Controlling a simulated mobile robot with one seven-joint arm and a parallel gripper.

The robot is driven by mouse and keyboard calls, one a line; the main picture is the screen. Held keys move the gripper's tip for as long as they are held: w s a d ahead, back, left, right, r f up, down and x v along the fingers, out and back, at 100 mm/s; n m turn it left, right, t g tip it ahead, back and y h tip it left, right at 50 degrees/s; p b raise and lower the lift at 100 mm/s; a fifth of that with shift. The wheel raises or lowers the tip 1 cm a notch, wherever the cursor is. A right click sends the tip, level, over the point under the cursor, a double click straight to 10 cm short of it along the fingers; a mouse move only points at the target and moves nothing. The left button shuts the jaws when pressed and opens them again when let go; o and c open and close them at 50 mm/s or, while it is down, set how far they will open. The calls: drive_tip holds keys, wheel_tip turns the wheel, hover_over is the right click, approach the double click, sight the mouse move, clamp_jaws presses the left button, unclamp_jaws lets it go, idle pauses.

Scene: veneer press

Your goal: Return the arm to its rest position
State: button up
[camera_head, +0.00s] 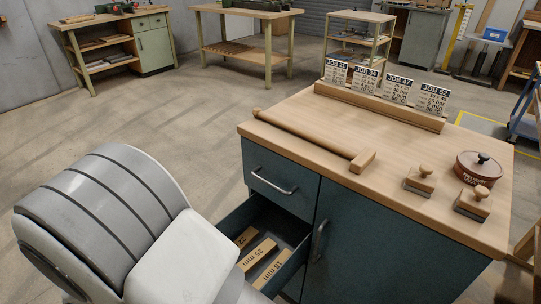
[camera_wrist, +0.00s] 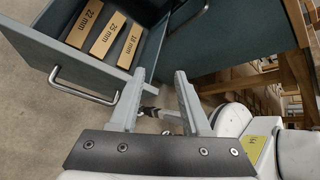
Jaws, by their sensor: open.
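My gripper (camera_wrist: 160,76) shows in the wrist view with its two fingers apart and nothing between them. It is outside the open drawer (camera_wrist: 52,52), near the cabinet front. My arm fills the lower left of the head view, and the gripper is hidden there. The open drawer (camera_head: 232,222) also shows in the head view, pulled out of the blue-green cabinet (camera_head: 365,240). In it lie wooden blocks marked 22 mm (camera_wrist: 84,24), 25 mm (camera_wrist: 107,34) and 18 mm (camera_wrist: 130,46).
The cabinet's wooden top (camera_head: 400,155) carries a wooden bar (camera_head: 305,133) with a crosspiece, a rack (camera_head: 380,105) of job cards, two knobbed blocks (camera_head: 421,180) and a round brown pot (camera_head: 479,168). Workbenches (camera_head: 245,47) stand far back. The floor between is clear.

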drive_tip(key=w+d+r+m+g+y, duration=0.3)
drive_tip(key=d+r+m+g+y, duration=0.15)
drive_tip(key=d+r+m, duration=1.2)
drive_tip(key=s+d+r+m+t+y, duration=0.2)
drive_tip(key=s+d+r+m, duration=0.15)
drive_tip(key=d+m, duration=0.45)
drive_tip(key=s+d+r+m+t+y, duration=0.25)
drive_tip(key=s+d+m, duration=0.25)
drive_tip(key=d+m, duration=0.3)
wheel_tip(320, 180, up, 19)
drive_tip(key=a+p, duration=0.1)
drive_tip(key=p, duration=1.7)
drive_tip(key=shift+w+a+m+g, duration=0.15)
drive_tip(key=shift+a+m+g, duration=0.25)
drive_tip(key=shift+m, duration=0.05)
drive_tip(key=shift+a+f, duration=0.1)
